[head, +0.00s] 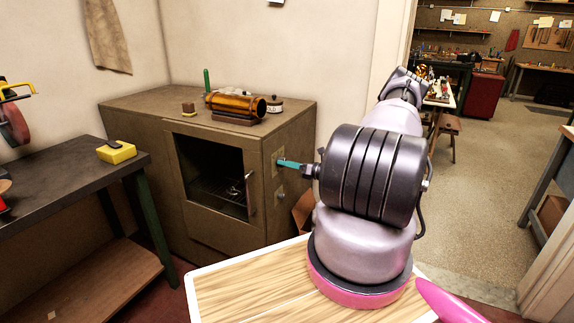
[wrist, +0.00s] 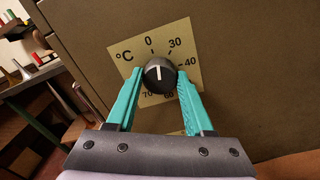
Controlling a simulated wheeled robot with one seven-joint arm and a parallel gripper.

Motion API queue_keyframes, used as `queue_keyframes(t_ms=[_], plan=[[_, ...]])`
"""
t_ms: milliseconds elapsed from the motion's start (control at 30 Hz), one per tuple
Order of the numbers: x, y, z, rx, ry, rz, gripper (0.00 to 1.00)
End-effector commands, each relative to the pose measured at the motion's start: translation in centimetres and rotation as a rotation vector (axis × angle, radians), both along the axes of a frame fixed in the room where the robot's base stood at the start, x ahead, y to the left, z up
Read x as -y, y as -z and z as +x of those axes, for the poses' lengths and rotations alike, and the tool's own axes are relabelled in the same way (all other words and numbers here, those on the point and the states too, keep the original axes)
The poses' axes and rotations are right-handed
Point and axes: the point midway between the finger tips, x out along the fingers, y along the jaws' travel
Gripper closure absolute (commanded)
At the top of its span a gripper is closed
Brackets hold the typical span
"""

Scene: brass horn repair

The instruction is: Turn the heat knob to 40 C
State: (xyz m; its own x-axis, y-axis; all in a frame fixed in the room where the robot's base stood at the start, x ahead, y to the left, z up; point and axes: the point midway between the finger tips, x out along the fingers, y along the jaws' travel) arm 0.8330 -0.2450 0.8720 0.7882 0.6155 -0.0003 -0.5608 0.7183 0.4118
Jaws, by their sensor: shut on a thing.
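The heat knob (wrist: 160,76) is black and round with a white pointer line. It sits on a cream dial plate (wrist: 185,48) marked °C, with 0, 30, 40 and higher numbers around it. The pointer line points almost straight up in the wrist view, close to the 0 and left of the 30; the 40 is to the right. My gripper's teal fingers (wrist: 160,73) are shut on the knob, one on each side. In the head view, my gripper (head: 286,163) reaches the cabinet's right side, where the knob is hidden behind it.
The brown cabinet oven (head: 216,226) has a dark window with a rack inside. A copper-coloured cylinder (head: 232,103) and small items stand on top. A dark workbench (head: 65,185) with a yellow block (head: 116,152) is at left. Open floor (head: 490,190) lies at right.

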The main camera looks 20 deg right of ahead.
Motion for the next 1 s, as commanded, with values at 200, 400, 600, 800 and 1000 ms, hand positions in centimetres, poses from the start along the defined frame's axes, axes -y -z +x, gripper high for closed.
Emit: queue_keyframes(t_ms=[200, 400, 600, 800, 1000], plan=[[0.03, 0.05, 0.02, -0.125, -0.001, 0.157, 1.00], [0.08, 0.05, 0.05, -0.243, 0.001, 0.309, 1.00], [0.14, 0.12, 0.03, -0.360, 0.002, 0.458, 1.00], [0.17, 0.14, 0.05, -0.477, 0.002, 0.608, 1.00], [0.19, 0.17, 0.06, -0.590, 0.002, 0.755, 1.00]])
